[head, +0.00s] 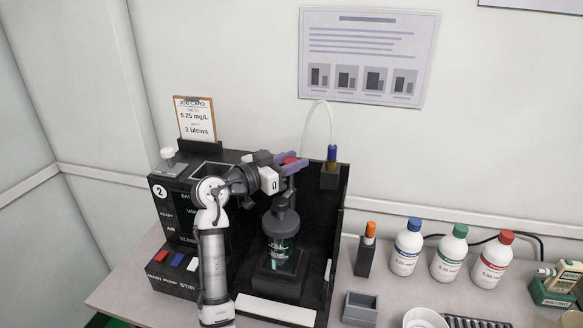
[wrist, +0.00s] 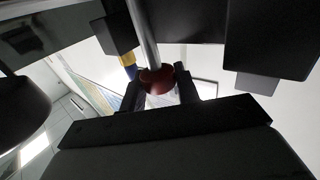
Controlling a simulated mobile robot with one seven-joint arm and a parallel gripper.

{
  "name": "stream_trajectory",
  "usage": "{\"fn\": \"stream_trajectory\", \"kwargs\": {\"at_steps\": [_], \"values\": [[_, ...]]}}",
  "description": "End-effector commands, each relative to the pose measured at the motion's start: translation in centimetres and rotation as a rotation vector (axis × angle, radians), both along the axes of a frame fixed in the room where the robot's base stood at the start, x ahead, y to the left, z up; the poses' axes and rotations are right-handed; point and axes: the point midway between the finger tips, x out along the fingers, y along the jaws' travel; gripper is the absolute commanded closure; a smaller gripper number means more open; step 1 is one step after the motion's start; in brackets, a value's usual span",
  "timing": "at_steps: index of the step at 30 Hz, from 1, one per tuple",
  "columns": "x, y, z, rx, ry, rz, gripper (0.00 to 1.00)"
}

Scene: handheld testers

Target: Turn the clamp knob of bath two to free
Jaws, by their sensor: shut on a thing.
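Bath two is the black unit marked with a white 2 (head: 160,191), at the middle left of the head view. My gripper (head: 290,163) is over its open bay, shut on a red knob (wrist: 156,79). In the wrist view the red knob sits between the two fingers, at the end of a grey metal rod (wrist: 143,35). In the head view only a bit of red shows between the fingers. Below my gripper, a dark-capped glass vessel (head: 282,245) stands in the bay. I cannot tell which position the knob is in.
A grey-white knob (head: 168,154) stands on the unit's left top, near a job card (head: 196,121). A tube with a brass fitting (head: 331,154) rises behind my gripper. The bay's black right wall (head: 338,225) is close. Several bottles (head: 449,255) stand at right.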

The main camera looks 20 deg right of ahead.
Motion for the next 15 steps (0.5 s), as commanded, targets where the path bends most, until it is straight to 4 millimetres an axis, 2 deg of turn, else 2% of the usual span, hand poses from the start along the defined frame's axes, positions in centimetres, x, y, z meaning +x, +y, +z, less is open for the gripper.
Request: {"fn": "stream_trajectory", "kwargs": {"at_steps": [6, 7, 11, 15], "values": [[-0.01, 0.0, -0.03, 0.001, 0.0, 0.0, 1.0], [-0.01, 0.0, -0.02, 0.001, 0.0, 0.0, 0.65], [-0.01, 0.0, -0.01, 0.001, 0.001, 0.001, 0.48], [-0.01, 0.0, -0.01, 0.001, 0.0, 0.001, 0.48]]}}
